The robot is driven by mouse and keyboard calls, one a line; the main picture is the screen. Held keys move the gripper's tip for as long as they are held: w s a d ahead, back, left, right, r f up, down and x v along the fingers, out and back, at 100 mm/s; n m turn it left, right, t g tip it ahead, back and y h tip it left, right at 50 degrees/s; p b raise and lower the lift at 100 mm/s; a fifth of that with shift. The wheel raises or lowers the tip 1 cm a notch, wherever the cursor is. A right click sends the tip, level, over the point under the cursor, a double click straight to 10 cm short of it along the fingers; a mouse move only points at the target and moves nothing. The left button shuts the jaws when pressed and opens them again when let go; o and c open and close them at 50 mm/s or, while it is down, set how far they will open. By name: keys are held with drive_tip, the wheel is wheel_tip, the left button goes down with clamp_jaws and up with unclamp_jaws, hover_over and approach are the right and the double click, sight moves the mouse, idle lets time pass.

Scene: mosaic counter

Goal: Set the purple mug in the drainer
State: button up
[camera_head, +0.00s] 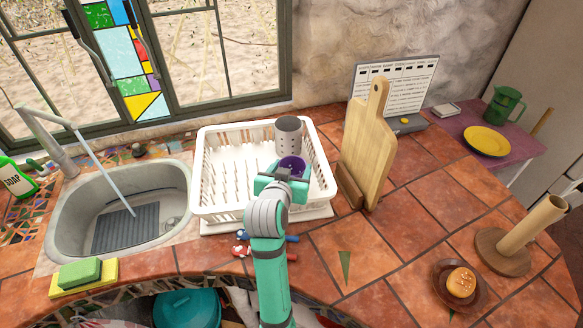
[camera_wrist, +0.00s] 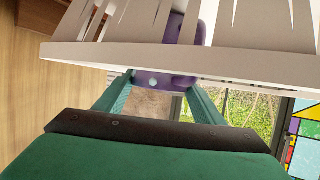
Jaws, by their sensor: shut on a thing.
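The purple mug (camera_head: 292,164) is at the front right part of the white drainer (camera_head: 213,204), in front of a grey cutlery cup (camera_head: 289,138). My gripper (camera_head: 283,181) reaches in over the drainer's front and is shut on the mug, hiding its near side and lower part. In the wrist view, my gripper's two fingers (camera_wrist: 163,84) meet the purple mug (camera_wrist: 178,60). The drainer's rim and slats (camera_wrist: 230,62) cover part of the mug there. I cannot tell whether the mug's base touches the drainer floor.
A wooden cutting board (camera_head: 367,155) stands upright close to the drainer's right side. The sink (camera_head: 62,222) and its faucet are on the left. Small red and blue items (camera_head: 240,250) lie before the drainer. The drainer's left half holds no dishes.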

drive_tip(key=shift+d, duration=0.1)
drive_tip(key=o, duration=1.6)
drive_tip(key=shift+f, duration=0.1)
drive_tip(key=shift+o, duration=0.2)
drive_tip(key=v, duration=1.2)
